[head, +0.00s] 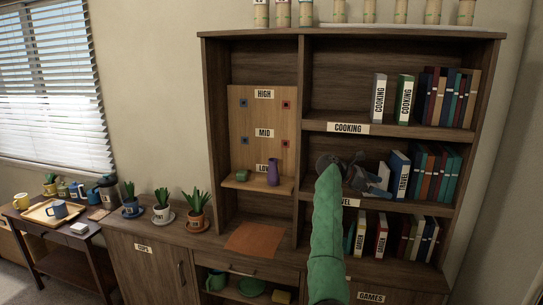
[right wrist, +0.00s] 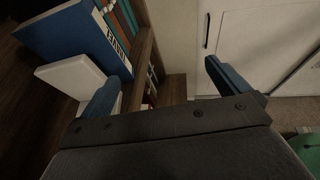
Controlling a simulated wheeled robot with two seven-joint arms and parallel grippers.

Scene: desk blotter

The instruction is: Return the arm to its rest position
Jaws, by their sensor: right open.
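My right arm, in a green sleeve, rises from the bottom of the head view in front of the bookcase. My right gripper (head: 370,174) is in front of the middle shelf, near the left end of the travel books. In the right wrist view its two blue fingers are spread apart, with nothing between them (right wrist: 163,82). A white book (right wrist: 75,76) and a blue book (right wrist: 72,34) are close to the left finger there. The blue travel book (head: 398,175) stands upright in the head view. My left gripper is not in view.
The bookcase (head: 400,37) has cooking books (head: 404,98) above and garden books (head: 381,233) below. A pegboard (head: 264,133) with a small shelf holding a purple vase (head: 273,172) is to the left. Potted plants stand on the cabinet. A white cabinet door (right wrist: 245,45) shows in the wrist view.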

